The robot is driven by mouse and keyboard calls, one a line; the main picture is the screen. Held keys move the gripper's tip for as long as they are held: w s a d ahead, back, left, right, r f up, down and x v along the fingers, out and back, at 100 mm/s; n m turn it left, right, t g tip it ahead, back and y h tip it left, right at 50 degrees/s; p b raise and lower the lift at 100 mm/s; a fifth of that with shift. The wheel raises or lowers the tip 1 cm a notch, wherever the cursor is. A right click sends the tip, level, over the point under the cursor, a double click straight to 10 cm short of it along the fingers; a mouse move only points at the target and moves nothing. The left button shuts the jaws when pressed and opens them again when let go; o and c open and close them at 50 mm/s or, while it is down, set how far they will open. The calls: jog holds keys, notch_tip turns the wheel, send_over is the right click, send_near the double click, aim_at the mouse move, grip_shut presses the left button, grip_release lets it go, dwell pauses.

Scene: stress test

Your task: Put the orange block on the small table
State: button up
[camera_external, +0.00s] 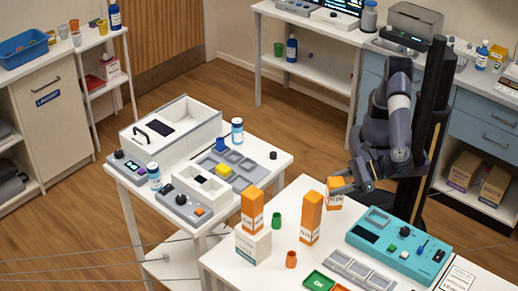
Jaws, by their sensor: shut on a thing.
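My gripper (338,184) is at the back of the front white table (225,258). It is shut on an orange block (335,200) with a white label. Another orange carton (252,203) stands on a white box (252,245) further left. A smaller white table (270,173) with devices on it stands to the left, behind the front table.
A green cup (277,220) and an orange cup (291,259) stand among the cartons. A teal device (400,243) and a grey tray (360,272) take up the right side. The left table carries a white bin (205,122), bottles and a compartment tray; its right corner is mostly clear.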

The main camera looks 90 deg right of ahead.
notch_tip(320, 180, down, 16)
jog(key=shift+r+p, duration=0.2)
jog(key=shift+p, duration=0.45)
jog(key=shift+f+b, duration=0.25)
jog(key=shift+b, duration=0.15)
jog(key=o, duration=1.1)
jog(key=shift+r, duration=0.15)
